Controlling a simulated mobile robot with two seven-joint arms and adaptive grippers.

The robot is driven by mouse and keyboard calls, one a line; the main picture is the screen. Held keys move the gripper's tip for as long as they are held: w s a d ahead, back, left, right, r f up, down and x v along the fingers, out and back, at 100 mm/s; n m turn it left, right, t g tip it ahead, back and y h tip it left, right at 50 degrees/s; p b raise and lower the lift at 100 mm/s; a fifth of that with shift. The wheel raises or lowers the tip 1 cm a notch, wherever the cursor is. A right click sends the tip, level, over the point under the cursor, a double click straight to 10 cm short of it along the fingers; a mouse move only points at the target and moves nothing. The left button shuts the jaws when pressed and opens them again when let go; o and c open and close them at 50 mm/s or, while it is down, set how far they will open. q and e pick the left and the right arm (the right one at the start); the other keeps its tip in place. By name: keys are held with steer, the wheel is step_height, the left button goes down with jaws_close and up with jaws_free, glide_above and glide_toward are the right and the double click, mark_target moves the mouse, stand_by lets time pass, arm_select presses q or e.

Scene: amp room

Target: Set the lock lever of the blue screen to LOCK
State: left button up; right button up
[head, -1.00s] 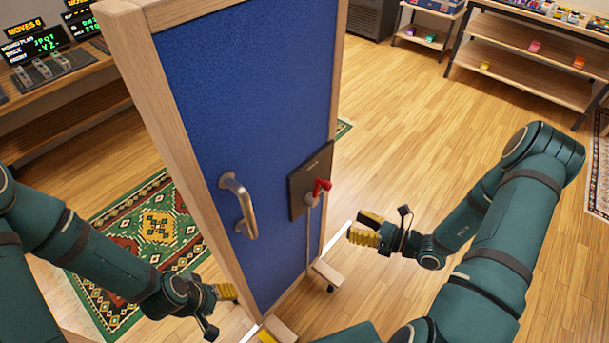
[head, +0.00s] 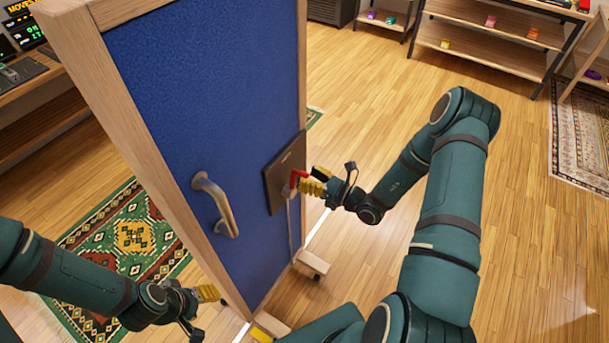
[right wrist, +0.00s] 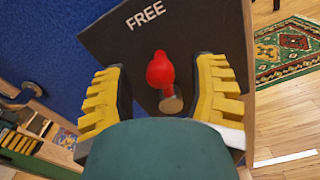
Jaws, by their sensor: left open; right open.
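The blue screen (head: 190,110) stands upright in a wooden frame, with a metal handle (head: 217,203) on its face. A dark plate (head: 280,175) near its right edge bears the red lock lever (head: 299,177). In the right wrist view the plate (right wrist: 205,28) reads FREE above the lever (right wrist: 160,70). My right gripper (head: 314,180) is open at the lever; in the right wrist view its yellow-padded fingers stand on both sides of the red knob, apart from it. My left gripper (head: 206,295) is open and empty, low by the screen's left foot. Any LOCK marking is hidden.
The screen stands on wheeled wooden feet (head: 312,262). A patterned rug (head: 130,240) lies at left. Shelves (head: 480,50) stand at the back right, and a bench with pedals (head: 25,75) at the left.

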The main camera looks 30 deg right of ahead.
steer(key=shift+x, duration=0.85)
steer(key=shift+o, duration=0.2)
jaws_close()
